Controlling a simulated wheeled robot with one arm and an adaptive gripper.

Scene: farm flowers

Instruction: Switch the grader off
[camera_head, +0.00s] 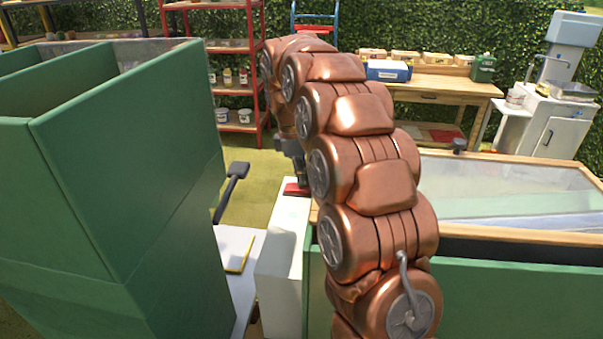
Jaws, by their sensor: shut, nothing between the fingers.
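A large green bin-like machine (120,190) with open compartments fills the left; I cannot tell for sure that it is the grader. A narrow white box (283,240) stands right of it, with a flat red piece (296,189) on top that may be a switch. A black paddle-ended lever (232,187) stands between the green machine and the white box. My copper arm crosses the middle and hides much behind it. My dark gripper (303,179) points down by the red piece, shut and mostly hidden by the arm; contact cannot be told.
A green, wood-rimmed case with a clear top (520,190) lies at the right, close to my arm. A wooden bench (440,88), a white cabinet (555,120) and red shelves (235,85) stand behind. Some grass is clear between.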

